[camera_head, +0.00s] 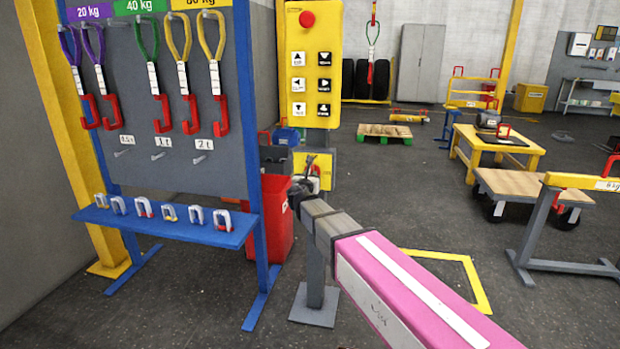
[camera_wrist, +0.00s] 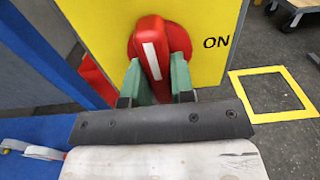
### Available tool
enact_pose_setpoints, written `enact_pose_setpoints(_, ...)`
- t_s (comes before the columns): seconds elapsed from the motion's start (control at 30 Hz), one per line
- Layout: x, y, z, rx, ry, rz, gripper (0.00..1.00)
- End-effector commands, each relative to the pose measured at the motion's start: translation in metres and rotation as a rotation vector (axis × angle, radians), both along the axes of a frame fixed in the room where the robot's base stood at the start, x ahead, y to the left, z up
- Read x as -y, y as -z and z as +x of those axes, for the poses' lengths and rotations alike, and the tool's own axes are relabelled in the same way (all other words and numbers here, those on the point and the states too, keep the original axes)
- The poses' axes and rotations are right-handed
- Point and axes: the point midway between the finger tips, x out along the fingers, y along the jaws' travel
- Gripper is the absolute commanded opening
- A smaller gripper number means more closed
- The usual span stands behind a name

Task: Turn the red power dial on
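The red power dial (camera_wrist: 150,45) is on a yellow panel (camera_wrist: 95,25) in the wrist view. A white stripe runs along its raised handle, which stands nearly upright with its top tilted slightly left. The word ON is printed to the right of the dial. My gripper (camera_wrist: 158,75) has its two green fingers on either side of the handle's lower part, and the handle fills the gap between them. In the head view the panel (camera_head: 327,172) sits on a grey post below the yellow button box, and my gripper (camera_head: 303,184) reaches it; the dial is hard to make out there.
A blue rack (camera_head: 258,150) with slings and shackles stands close on the left. A red bin (camera_head: 277,215) is behind my gripper, beside the post. The yellow button box (camera_head: 313,65) is above. A yellow floor square (camera_head: 470,275) lies right, with open floor around it.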

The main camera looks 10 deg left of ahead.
Motion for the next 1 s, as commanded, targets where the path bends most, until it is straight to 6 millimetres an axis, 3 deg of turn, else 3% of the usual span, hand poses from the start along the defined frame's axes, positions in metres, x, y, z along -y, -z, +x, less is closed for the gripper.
enact_pose_setpoints(0.47,-0.0001,-0.0001,-0.0002,0.0,0.001,0.139,0.0)
enact_pose_setpoints(1.0,-0.0009,-0.0006,-0.0003,0.0,0.001,0.632,0.0)
